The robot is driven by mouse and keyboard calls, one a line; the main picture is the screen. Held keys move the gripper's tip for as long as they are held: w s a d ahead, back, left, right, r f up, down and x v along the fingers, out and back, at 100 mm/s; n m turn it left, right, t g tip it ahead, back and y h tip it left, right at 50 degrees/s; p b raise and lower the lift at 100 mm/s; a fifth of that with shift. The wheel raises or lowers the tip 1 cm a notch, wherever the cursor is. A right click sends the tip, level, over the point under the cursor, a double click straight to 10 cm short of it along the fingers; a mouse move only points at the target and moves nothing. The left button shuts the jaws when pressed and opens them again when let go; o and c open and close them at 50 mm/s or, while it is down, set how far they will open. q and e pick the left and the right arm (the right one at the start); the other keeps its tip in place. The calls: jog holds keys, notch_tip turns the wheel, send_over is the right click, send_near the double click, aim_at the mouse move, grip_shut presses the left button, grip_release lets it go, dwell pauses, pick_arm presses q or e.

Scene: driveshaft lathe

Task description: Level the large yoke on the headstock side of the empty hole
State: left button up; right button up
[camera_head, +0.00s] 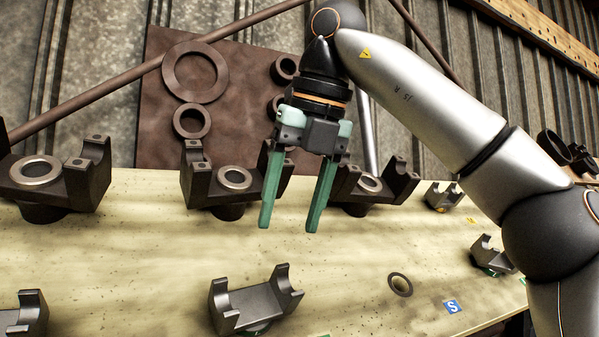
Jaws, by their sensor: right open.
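My right gripper (288,226) is open and empty, its two green fingers pointing down in front of the middle and right yokes of the back row. A dark ringed hole (400,284) with nothing standing in it shows at the lower right of the pale board. A dark large yoke (255,303) stands left of this hole at the front, its two prongs up, turned askew and looking slightly tilted. Another yoke (488,256) sits right of the hole and looks tilted. I cannot tell which side is the headstock side. My left gripper is out of view.
The pale board (130,265) also carries back-row yokes with bright rings at left (92,180), middle (196,180) and right (402,186). A smaller yoke (441,197) stands farther right. A blue S label (452,306) lies near the hole. A brown panel (160,110) stands behind.

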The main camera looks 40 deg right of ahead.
jog(key=shift+v, duration=2.25)
